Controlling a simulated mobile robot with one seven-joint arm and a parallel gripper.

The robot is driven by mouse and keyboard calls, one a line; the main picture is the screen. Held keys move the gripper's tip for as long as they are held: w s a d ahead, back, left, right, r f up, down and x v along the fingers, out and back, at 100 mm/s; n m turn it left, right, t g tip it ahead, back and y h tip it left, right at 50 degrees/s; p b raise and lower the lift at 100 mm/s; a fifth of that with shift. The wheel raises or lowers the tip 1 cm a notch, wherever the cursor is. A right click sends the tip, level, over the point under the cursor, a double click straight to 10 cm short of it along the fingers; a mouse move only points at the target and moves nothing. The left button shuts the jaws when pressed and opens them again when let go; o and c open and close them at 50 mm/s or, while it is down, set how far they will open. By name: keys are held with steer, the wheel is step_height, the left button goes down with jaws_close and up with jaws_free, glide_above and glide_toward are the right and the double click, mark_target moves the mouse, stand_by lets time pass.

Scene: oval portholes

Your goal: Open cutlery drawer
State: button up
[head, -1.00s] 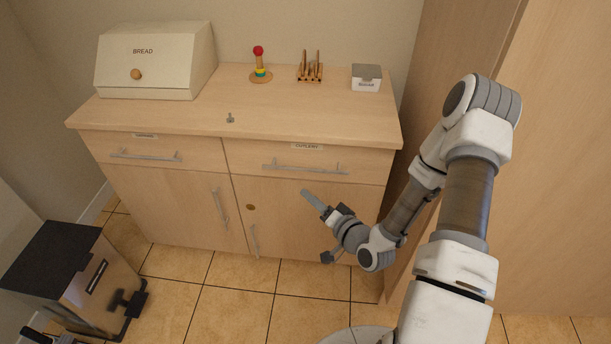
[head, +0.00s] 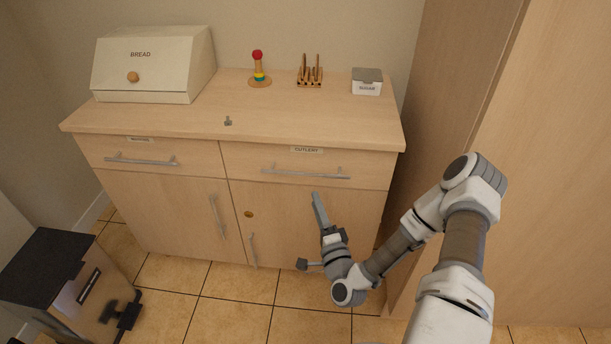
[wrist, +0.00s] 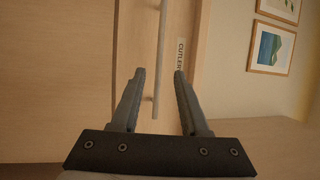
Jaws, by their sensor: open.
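The cutlery drawer (head: 235,158) is the upper right drawer of the wooden cabinet, marked by a label reading CUTLERY (head: 307,150). It looks shut, its front flush with the cabinet. Its long horizontal bar handle (head: 305,173) is metal. My gripper (head: 317,196) is open and empty, just below the handle's right part and in front of the cabinet. In the wrist view the handle (wrist: 160,45) runs upright between the two open fingertips (wrist: 159,73), and the label (wrist: 180,55) lies beyond the right finger. No contact with the handle shows.
A second drawer (head: 90,155) is at the upper left, with doors (head: 300,225) below. The countertop (head: 285,110) holds a bread box (head: 150,65), a stacking toy (head: 259,70), a rack (head: 310,74) and a sugar box (head: 367,83). A tall wooden panel (head: 445,90) stands close on the right.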

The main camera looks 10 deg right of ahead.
mark_target(306, 174)
steer(key=b+x, duration=0.1)
steer(key=x, duration=0.9)
steer(key=shift+w, duration=0.4)
jaws_close()
stand_by(0.8)
